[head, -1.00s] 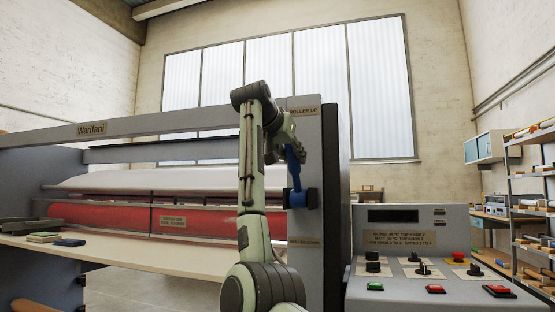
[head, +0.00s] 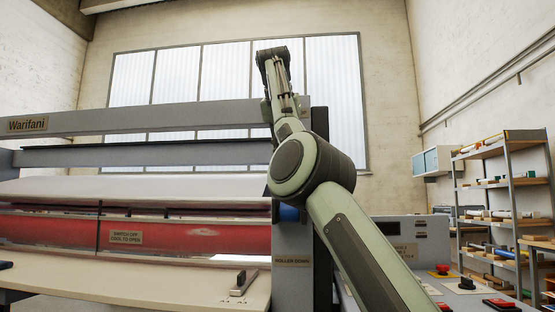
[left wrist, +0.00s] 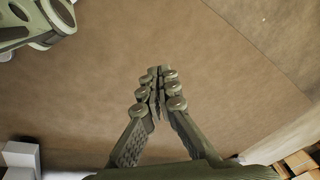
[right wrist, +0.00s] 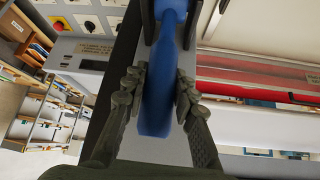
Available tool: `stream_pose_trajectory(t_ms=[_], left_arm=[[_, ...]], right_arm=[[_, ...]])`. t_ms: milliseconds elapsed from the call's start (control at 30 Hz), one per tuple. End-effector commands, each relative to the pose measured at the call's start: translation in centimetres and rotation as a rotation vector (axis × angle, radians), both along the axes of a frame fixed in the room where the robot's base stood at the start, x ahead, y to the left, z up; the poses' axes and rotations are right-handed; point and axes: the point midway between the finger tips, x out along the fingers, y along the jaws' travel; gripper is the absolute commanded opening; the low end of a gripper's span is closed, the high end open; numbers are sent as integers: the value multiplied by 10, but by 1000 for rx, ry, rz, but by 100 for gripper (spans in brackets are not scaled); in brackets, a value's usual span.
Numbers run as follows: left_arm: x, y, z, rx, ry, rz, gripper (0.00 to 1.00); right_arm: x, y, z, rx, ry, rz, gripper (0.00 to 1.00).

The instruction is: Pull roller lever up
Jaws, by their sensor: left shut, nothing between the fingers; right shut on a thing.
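The blue roller lever (right wrist: 157,112) shows large in the right wrist view, its pivot at the top of that picture and its free end between my fingers. My right gripper (right wrist: 158,84) is shut on the lever, a finger on each side. In the head view my right arm hides the gripper and most of the lever; only a bit of blue near the pivot (head: 290,214) shows on the machine's end panel, above the "ROLLER DOWN" label (head: 293,261). My left gripper (left wrist: 158,78) is shut and empty above brown floor, outside the head view.
The laminator's red roller (head: 185,235) and table (head: 150,282) lie left of the end panel. A control console (head: 400,230) with buttons stands close on the right, partly behind my arm. Shelves (head: 505,200) stand farther right. Open floor shows below my left gripper.

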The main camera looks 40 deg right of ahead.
Motion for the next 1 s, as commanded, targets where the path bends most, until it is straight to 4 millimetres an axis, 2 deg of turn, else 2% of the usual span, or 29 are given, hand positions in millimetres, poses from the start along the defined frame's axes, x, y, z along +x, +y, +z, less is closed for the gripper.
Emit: stream_pose_trajectory(t_ms=[467,500,667,867,1000], left_arm=[[-14,0,-4,1,22,1,0],[-15,0,-5,0,23,0,0],[-15,0,-5,1,22,1,0],[-13,0,-4,1,19,0,0],[-4,2,-2,4,8,-2,0]], right_arm=[[-3,-2,1,10,5,4,0],[-3,-2,1,10,5,4,28],[-4,-2,1,10,7,3,48],[-4,-2,0,11,8,2,49],[-4,-2,0,11,8,2,49]])
